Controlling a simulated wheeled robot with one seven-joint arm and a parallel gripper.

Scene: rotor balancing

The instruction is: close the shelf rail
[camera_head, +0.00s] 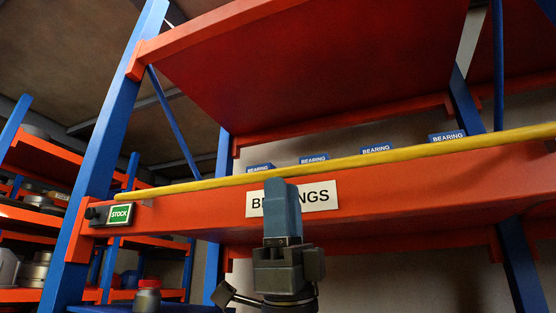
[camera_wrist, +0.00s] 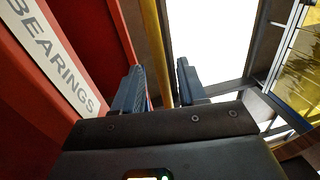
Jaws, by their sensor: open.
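The yellow shelf rail (camera_head: 400,154) runs along the top front of the orange shelf beam (camera_head: 400,192). Its left end lies near the blue upright, and it slopes up to the right in the head view. My gripper (camera_head: 276,184) points up in front of the BEARINGS label (camera_head: 317,197), with its tip near the rail and hiding part of the label. In the wrist view, my gripper (camera_wrist: 160,84) is open, and the yellow rail (camera_wrist: 153,40) shows in the gap between its fingers. I cannot tell whether either finger touches the rail.
Several blue BEARING boxes (camera_head: 447,136) stand behind the rail. A STOCK sign (camera_head: 121,214) is at the beam's left end. A blue upright (camera_head: 110,140) stands at the left, and another orange shelf (camera_head: 310,60) is above. More loaded racks (camera_head: 40,220) stand far left.

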